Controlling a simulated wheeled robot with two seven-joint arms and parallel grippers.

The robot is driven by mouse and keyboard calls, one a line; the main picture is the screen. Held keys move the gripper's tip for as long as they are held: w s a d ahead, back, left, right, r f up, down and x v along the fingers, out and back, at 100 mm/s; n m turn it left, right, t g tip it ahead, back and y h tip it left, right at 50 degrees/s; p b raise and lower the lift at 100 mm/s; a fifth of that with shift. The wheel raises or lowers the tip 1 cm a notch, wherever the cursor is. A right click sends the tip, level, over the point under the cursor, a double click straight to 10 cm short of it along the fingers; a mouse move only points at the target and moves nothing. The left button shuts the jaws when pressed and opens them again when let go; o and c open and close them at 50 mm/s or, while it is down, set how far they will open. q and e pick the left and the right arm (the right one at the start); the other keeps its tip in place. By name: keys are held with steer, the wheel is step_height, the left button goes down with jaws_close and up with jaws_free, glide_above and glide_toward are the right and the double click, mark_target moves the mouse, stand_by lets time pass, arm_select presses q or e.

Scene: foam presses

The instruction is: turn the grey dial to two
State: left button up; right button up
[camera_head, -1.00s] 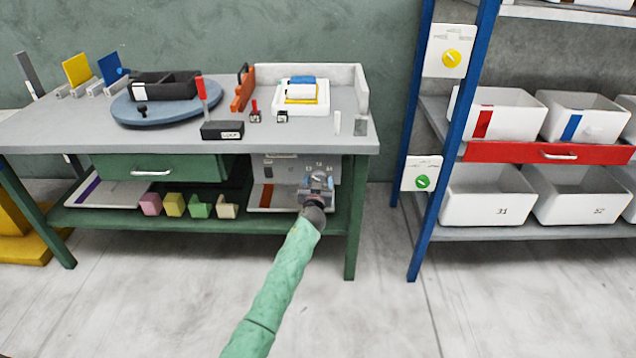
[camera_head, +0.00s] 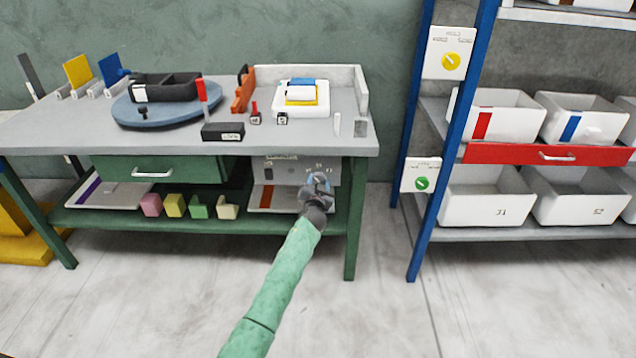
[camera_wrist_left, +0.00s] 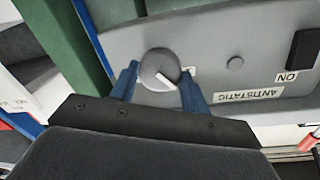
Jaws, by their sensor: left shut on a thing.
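The grey dial (camera_wrist_left: 152,64) is a round knob with a white pointer line, on a grey panel (camera_wrist_left: 220,50). In the left wrist view the line points to the lower right, towards a small white label partly covered by a finger. My left gripper (camera_wrist_left: 159,70) has its two blue fingers on either side of the dial, shut on it. In the head view the gripper (camera_head: 319,183) is at the panel (camera_head: 272,170) under the workbench and hides the dial there. The numbers around the dial cannot be read. My right gripper is not in view.
The green drawer (camera_head: 160,168) and bench top (camera_head: 60,130) are close above. A green bench leg (camera_head: 354,220) stands right of my gripper.

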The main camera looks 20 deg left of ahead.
arm_select(q)
steer(key=m, duration=0.2)
steer(key=shift+m+p, duration=0.3)
steer(key=shift+p, duration=0.05)
steer(key=shift+d+m+g+y+p, duration=0.15)
steer(key=shift+m+p, duration=0.15)
steer(key=shift+m, duration=0.8)
steer(key=shift+m+g+y+p, duration=0.15)
steer(key=shift+m+p, duration=0.1)
steer(key=shift+m, duration=0.85)
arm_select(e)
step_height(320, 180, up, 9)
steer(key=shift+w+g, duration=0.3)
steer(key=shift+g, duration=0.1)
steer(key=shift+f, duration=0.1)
arm_select(q)
steer(key=o, duration=1)
steer(key=v, duration=0.7)
steer(key=shift+s, duration=0.35)
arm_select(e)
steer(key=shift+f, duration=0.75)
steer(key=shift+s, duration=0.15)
